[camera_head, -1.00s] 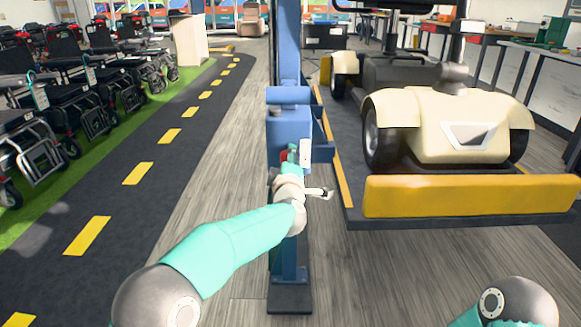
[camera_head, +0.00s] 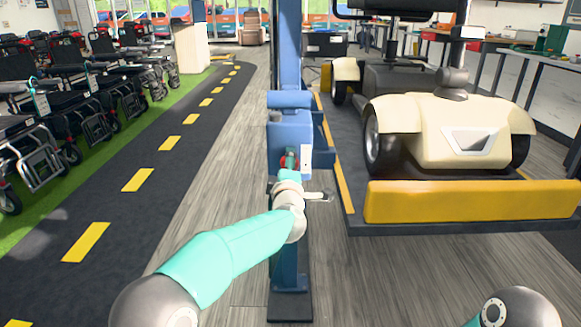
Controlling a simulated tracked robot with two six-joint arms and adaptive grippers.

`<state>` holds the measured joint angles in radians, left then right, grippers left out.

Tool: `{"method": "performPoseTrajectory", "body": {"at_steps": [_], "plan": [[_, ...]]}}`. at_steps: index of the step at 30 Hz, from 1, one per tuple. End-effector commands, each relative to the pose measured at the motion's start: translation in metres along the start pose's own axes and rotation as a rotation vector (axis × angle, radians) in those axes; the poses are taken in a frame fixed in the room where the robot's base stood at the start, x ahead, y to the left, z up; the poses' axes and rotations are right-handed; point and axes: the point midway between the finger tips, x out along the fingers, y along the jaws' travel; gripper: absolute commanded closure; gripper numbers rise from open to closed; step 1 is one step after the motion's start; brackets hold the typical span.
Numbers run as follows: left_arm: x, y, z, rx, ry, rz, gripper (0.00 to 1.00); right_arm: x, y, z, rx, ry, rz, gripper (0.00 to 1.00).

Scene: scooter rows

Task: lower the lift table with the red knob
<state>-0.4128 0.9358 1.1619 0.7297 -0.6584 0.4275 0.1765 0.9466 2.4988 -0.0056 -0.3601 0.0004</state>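The red knob (camera_head: 284,162) is on the front of the blue control box (camera_head: 288,132) on the blue lift post. My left gripper (camera_head: 291,162) is right at the knob and covers much of it. I cannot tell whether its fingers are closed on the knob. The lift table (camera_head: 350,215) is a dark platform with a yellow front ramp (camera_head: 470,201). It stands low over the floor and carries a cream scooter (camera_head: 445,125). Of my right arm only a rounded joint shows at the bottom right; its gripper is out of view.
Several folded scooters (camera_head: 90,105) line the green strip at left. A dark lane with yellow dashes (camera_head: 138,180) and bare wood floor lie between.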

Motion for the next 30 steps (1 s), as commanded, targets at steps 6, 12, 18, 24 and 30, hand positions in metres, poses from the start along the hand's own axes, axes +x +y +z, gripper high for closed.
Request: {"method": "performPoseTrajectory", "body": {"at_steps": [6,12,18,24,30], "plan": [[-0.001,0.003,0.002,0.002,-0.003,0.005,0.26,0.000,0.000,0.000,0.000,0.000,0.000,1.00],[-0.005,0.004,0.002,0.003,-0.004,0.005,0.26,-0.001,0.000,0.000,0.000,0.000,0.000,1.00],[-0.024,0.004,0.002,0.003,-0.005,0.004,0.26,-0.001,0.000,0.000,0.000,0.000,0.000,1.00],[-0.056,0.003,0.002,0.003,-0.006,0.004,0.26,-0.001,0.000,0.000,0.000,0.000,0.000,1.00],[-0.090,0.002,0.002,0.002,-0.005,0.004,0.26,-0.001,0.000,0.000,0.000,0.000,0.000,1.00]]}}
